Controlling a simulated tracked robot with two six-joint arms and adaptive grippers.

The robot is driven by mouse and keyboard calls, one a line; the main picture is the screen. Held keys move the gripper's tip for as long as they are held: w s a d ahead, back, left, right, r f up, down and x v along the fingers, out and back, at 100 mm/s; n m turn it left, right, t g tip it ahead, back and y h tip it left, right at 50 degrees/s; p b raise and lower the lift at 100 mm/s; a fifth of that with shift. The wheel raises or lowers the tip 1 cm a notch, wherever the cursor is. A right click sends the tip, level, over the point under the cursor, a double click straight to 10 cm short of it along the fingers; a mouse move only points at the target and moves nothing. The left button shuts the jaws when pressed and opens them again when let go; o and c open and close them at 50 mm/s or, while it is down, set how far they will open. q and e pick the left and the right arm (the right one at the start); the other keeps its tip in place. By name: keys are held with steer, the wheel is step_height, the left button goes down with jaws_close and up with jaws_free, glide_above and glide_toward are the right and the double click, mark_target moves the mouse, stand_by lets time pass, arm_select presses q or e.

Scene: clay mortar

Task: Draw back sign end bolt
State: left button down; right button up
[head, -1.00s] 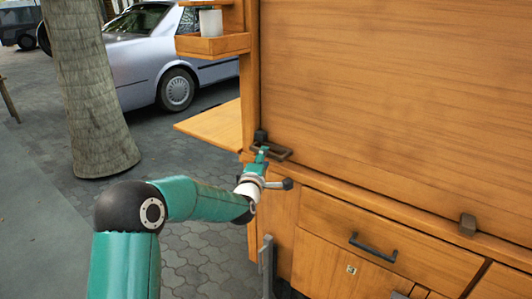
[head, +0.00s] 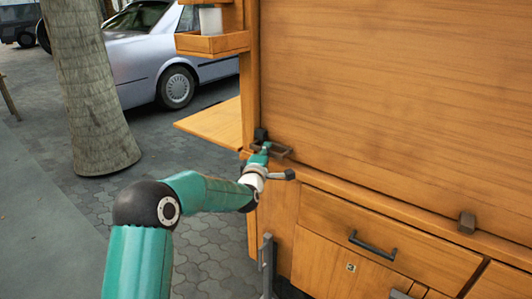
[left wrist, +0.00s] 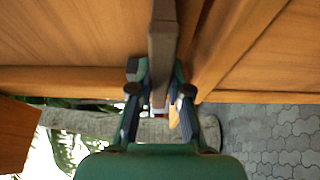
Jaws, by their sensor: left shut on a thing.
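The sign end bolt (head: 281,151) is a small dark brown metal fitting at the left end of the wooden ledge, at the foot of the large wooden panel (head: 400,110). My left gripper (head: 263,150) reaches it from the front left and is shut on it. In the left wrist view the bolt (left wrist: 162,45) is a dark bar running down between the two fingers of my left gripper (left wrist: 160,92). How far the bolt is drawn cannot be told. My right gripper is not in view.
A dark block (head: 467,222) sits on the ledge further right. Below are a drawer with a dark handle (head: 373,246) and wooden doors. A side shelf (head: 212,44) holds a white cup (head: 210,21). A tree trunk (head: 88,90) and a car stand behind on open paving.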

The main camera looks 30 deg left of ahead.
mark_target(280, 159)
arm_select(q)
steer(key=shift+d+f, duration=0.1)
steer(key=shift+f, duration=0.1)
steer(key=shift+d+f+b, duration=0.1)
steer(key=shift+d+b, duration=0.15)
steer(key=shift+b, duration=0.2)
steer(key=d+b, duration=0.1)
steer(key=d, duration=0.1)
steer(key=d+b, duration=0.2)
steer(key=shift+s+f, duration=0.1)
steer(key=shift+s, duration=0.1)
steer(key=shift+d, duration=0.35)
steer(key=c, duration=1.1)
jaws_free()
steer(key=shift+r, duration=0.25)
steer(key=shift+s, duration=0.15)
